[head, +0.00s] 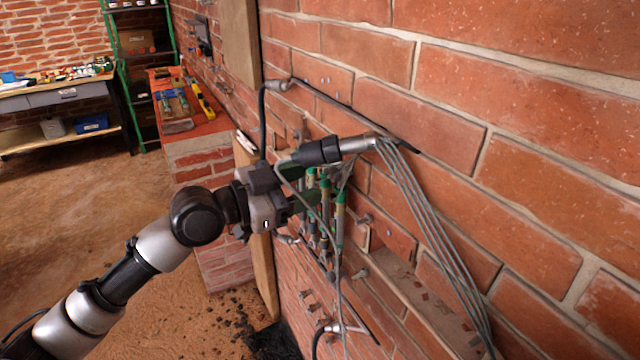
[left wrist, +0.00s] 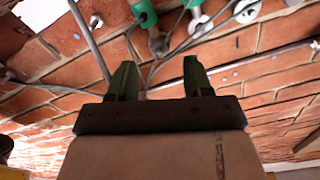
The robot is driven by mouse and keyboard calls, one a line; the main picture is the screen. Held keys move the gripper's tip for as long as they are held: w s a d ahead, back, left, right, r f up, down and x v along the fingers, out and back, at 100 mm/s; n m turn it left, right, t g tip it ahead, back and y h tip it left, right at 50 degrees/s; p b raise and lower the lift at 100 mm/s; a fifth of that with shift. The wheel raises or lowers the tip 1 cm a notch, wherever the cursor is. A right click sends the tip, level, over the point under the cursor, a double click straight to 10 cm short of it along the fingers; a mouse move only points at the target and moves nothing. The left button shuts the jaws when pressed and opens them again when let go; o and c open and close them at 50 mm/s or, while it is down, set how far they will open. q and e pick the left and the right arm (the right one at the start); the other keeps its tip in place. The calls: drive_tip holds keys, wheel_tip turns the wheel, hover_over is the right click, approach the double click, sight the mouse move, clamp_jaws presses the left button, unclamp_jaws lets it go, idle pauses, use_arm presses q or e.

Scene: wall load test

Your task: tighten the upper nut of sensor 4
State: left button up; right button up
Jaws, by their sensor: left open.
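Several slim sensors with green bodies, one of them a green-topped sensor (head: 340,212), stand in a row along the brick wall in the head view. No numbers are readable, so I cannot tell which is sensor 4. My left gripper (head: 308,178) is at the row, its dark green fingers partly overlapping the sensors. In the left wrist view my left gripper (left wrist: 160,76) is open with nothing between its fingertips. Beyond them are a green sensor end (left wrist: 143,12) with a grey nut (left wrist: 158,44) and a pale nut (left wrist: 200,24). My right gripper is out of view.
A black and silver cable connector (head: 330,151) sits just above the gripper, with a bundle of grey cables (head: 425,225) running down right. A thin cable hangs near the sensors. Bolts stick out of the wall. A brick bench (head: 195,133) with tools stands behind left.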

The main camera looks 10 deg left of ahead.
use_arm(q)
drive_tip(key=b+v, duration=0.1)
drive_tip(key=v, duration=0.5)
drive_tip(key=shift+s+a+b, duration=0.2)
drive_tip(key=shift+b, duration=0.2)
